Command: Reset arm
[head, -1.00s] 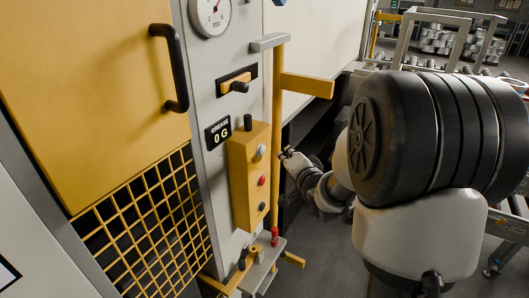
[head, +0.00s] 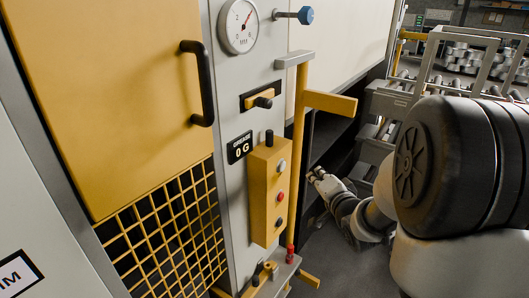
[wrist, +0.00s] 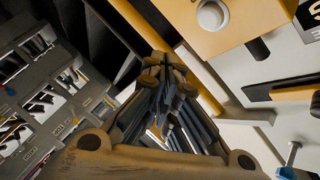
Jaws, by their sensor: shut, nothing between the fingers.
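My gripper (head: 316,174) is shut and empty. In the head view it is at the end of my folded arm, just right of the yellow control box (head: 268,192) and the yellow post (head: 298,150). A visible gap separates it from the box. In the wrist view my gripper's fingertips (wrist: 165,72) are together, with a yellow panel bearing a round white button (wrist: 211,15) beyond them at the upper right. My bulky arm joint fills the right of the head view and hides part of the floor and conveyor.
A yellow cabinet door with a black handle (head: 198,83), a gauge (head: 238,25), a small lever (head: 263,98) and a blue knob (head: 306,15) are on the machine front. A yellow bar (head: 330,103) juts out above my gripper. A roller conveyor frame (head: 398,100) stands behind my arm.

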